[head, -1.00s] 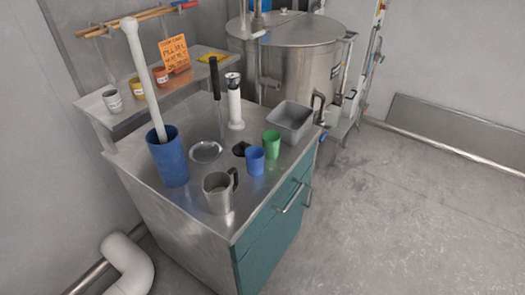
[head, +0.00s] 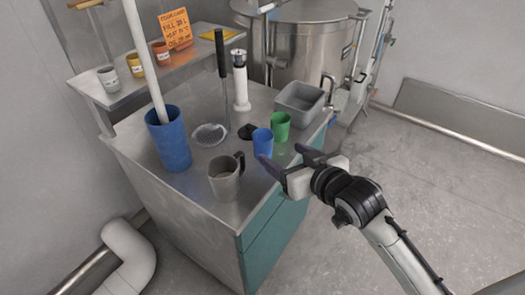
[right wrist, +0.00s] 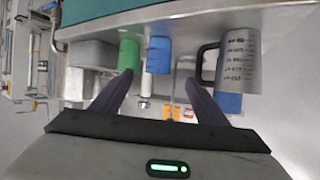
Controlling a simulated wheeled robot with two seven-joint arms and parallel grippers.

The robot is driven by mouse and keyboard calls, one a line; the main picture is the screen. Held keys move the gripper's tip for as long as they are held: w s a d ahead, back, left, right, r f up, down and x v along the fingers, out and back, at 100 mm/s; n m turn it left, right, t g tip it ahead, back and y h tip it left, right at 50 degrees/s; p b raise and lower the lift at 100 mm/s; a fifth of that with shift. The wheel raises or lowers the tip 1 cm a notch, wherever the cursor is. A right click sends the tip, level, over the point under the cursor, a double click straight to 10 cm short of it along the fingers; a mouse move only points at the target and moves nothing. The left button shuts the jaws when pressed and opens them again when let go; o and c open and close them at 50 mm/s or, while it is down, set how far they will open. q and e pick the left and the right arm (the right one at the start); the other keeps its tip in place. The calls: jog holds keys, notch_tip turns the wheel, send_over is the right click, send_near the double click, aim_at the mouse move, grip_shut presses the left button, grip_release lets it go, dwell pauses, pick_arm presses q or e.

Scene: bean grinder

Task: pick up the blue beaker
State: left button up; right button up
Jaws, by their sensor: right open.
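The small blue beaker (head: 262,142) stands upright on the steel counter (head: 205,190), just left of a green beaker (head: 281,127) in the head view. My right gripper (head: 288,162) is open and empty in front of the blue beaker, at the counter's front edge. In the right wrist view, the blue beaker (right wrist: 158,54) appears upside down between the two spread fingers (right wrist: 152,98), apart from both. The green beaker (right wrist: 129,55) is close to the left finger's line there. My left gripper does not show.
A steel jug (head: 225,182) with a dark handle stands left of the blue beaker. A tall blue container (head: 170,145) holds a white rod. A grey bin (head: 299,104) lies behind the green beaker. The floor right of the counter is clear.

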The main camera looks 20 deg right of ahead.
send_near(259, 133)
jog(key=shift+f+x, duration=0.25)
jog(key=shift+x, duration=2.5)
jog(key=shift+s, duration=0.1)
jog(key=c, duration=1)
jog(key=shift+c, duration=0.8)
jog(key=shift+r, duration=0.2)
